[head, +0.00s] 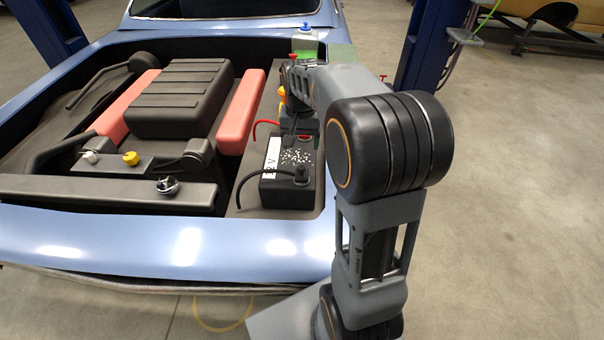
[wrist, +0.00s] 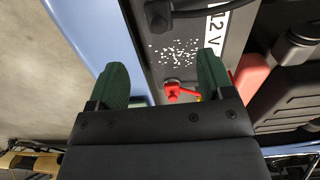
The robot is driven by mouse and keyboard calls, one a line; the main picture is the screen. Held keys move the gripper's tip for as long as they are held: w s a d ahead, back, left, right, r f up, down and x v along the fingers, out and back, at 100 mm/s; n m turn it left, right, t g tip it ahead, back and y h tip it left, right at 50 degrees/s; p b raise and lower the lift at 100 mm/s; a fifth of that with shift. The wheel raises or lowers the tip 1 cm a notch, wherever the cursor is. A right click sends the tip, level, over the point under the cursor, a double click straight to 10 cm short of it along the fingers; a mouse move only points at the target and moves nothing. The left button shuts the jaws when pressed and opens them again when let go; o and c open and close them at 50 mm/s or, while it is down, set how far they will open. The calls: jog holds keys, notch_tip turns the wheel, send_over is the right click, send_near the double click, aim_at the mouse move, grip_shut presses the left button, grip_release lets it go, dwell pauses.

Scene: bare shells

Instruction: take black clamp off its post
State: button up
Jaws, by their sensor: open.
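The black clamp (head: 301,175) sits on a post at the near end of the battery (head: 276,192), with a black cable running left from it. In the head view my arm partly hides the gripper and the red clamp.
The battery top carries white specks and a "12 V" label (head: 272,155). The blue car body edge (head: 200,245) runs along the front. A black engine cover (head: 180,98) and red covers (head: 240,110) lie left. A bottle (head: 305,38) stands behind.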

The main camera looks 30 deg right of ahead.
aim_at(302, 167)
notch_tip(302, 167, down, 8)
jog(key=shift+d+r, duration=0.15)
jog(key=shift+r, duration=0.05)
jog(key=shift+w+d+f+p, duration=0.15)
jog(key=shift+f+p, duration=0.1)
jog(key=shift+f, duration=1.1)
jog(key=shift+w+d+f+p, duration=0.1)
jog(key=shift+w+f+p, duration=0.1)
jog(key=shift+f, duration=1.1)
jog(key=c, duration=1)
